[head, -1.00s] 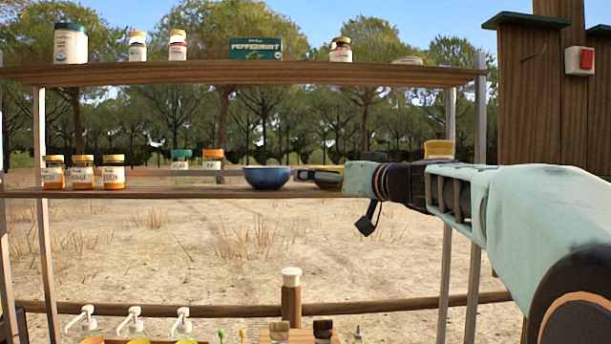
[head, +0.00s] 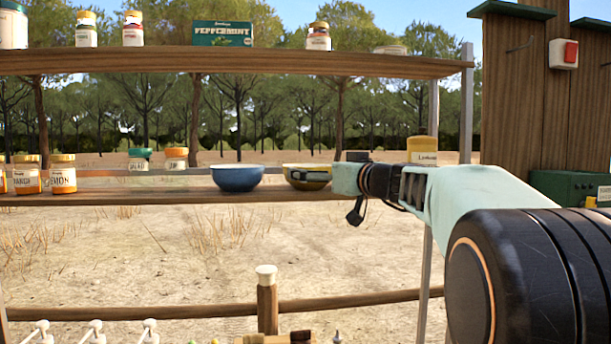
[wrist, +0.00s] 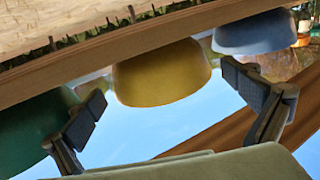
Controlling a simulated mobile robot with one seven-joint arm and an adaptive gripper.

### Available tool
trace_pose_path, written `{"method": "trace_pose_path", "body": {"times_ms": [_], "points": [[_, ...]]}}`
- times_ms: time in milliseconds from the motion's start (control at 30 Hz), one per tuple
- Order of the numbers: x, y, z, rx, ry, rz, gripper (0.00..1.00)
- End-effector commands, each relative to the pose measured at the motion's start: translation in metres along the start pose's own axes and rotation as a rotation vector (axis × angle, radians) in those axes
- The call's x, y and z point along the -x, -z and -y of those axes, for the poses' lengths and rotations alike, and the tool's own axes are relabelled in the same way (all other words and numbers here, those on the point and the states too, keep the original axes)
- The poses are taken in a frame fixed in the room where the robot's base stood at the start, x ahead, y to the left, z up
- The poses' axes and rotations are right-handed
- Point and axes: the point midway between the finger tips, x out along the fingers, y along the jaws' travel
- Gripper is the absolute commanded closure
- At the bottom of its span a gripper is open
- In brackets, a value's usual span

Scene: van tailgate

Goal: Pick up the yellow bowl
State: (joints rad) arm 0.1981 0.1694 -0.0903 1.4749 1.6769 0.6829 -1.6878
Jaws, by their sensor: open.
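The yellow bowl (head: 318,168) stands on the lower shelf, right of a blue bowl (head: 237,178). My gripper (head: 308,178) is in front of it in the head view and hides part of its side. In the wrist view the yellow bowl (wrist: 160,75) shows between and beyond the two open fingers of my gripper (wrist: 163,88). The fingers are spread wider than the visible bowl, with nothing held. I cannot tell whether either finger touches the bowl.
In the wrist view a green rounded thing (wrist: 30,130) is close by the left finger, and the blue bowl (wrist: 255,33) lies beyond the right one. The upper shelf (head: 230,62) runs above. A yellow-lidded jar (head: 422,150) stands right of my gripper.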

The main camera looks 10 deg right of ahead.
Motion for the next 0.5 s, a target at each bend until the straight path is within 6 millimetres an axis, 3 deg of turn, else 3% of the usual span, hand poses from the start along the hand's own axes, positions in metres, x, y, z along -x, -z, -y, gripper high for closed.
{"method": "trace_pose_path", "body": {"times_ms": [300, 500], "points": [[-0.041, 0.0, 0.0, -0.001, 0.003, 0.001, 0.0], [-0.045, -0.002, 0.0, 0.0, 0.002, 0.001, 0.0]]}}
